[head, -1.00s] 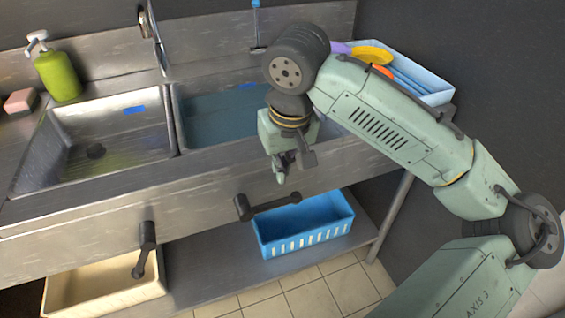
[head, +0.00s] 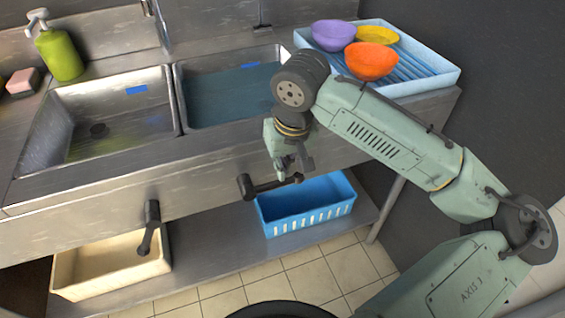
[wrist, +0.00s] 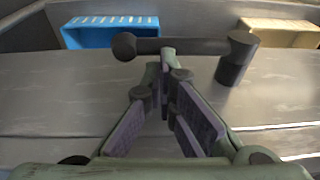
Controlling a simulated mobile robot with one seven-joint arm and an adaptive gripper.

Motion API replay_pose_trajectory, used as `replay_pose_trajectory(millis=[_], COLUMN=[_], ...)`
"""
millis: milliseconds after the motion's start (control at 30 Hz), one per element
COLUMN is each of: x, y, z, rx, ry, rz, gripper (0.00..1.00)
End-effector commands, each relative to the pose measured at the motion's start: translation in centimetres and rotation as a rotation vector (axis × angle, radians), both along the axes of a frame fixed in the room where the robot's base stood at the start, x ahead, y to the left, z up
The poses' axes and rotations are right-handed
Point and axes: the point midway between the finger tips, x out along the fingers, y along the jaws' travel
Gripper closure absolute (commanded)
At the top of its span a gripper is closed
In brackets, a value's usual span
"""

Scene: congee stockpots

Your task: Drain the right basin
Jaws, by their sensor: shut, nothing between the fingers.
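The right basin (head: 203,118) holds bluish water in the head view, and its drain is hidden. Its dark lever (head: 268,186) on the sink front lies nearly horizontal, with its free end to the right. My gripper (head: 288,174) is shut and empty at the free-end half of this lever. In the wrist view my gripper's fingertips (wrist: 168,58) meet in front of the lever bar (wrist: 190,46), seeming to touch or nearly touch it. The knob end of the bar is left of the fingertips there, and the pivot is right.
The left basin (head: 60,153) is empty, and its lever (head: 150,228) hangs down. Below are a blue crate (head: 300,222) and a cream bin (head: 110,280) on a shelf. A rack (head: 440,78) with bowls (head: 372,62) stands at the right. A green soap bottle (head: 58,52) stands at the left.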

Motion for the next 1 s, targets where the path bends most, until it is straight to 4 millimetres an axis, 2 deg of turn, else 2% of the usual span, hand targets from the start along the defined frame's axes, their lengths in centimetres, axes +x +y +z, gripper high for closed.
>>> replay_pose_trajectory(millis=[233, 467, 833, 1000], x=[0.2, 0.3, 0.3, 0.7], y=[-0.4, -0.7, -0.7, -0.6], z=[-1.4, -2.0, -2.0, -0.7], rx=[0.151, 0.219, 0.221, 0.222], ry=[0.055, 0.079, 0.080, 0.080], rz=[-0.004, -0.001, -0.001, 0.000], gripper=[1.00, 1.00, 1.00, 1.00])
